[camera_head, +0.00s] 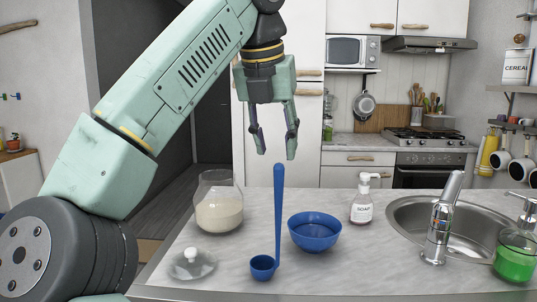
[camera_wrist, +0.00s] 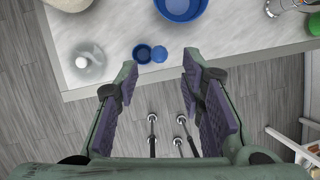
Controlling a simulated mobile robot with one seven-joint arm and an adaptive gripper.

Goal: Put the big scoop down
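The big scoop (camera_head: 278,210) is blue, with a small round cup at the bottom and a long handle standing straight up. Its cup (camera_head: 262,267) appears to rest on the counter (camera_head: 345,262) near the front edge. In the wrist view the scoop (camera_wrist: 142,53) is seen from above, just beyond the fingertips. My gripper (camera_head: 272,150) is open and empty, pointing down near the top of the handle. In the wrist view its fingers (camera_wrist: 160,75) are wide apart, with nothing between the pads. I see no contact with the scoop.
A blue bowl (camera_head: 315,231) stands right of the scoop. A glass jar (camera_head: 219,205) and a glass lid (camera_head: 192,263) are on the left. Front counter right of the scoop is bare.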

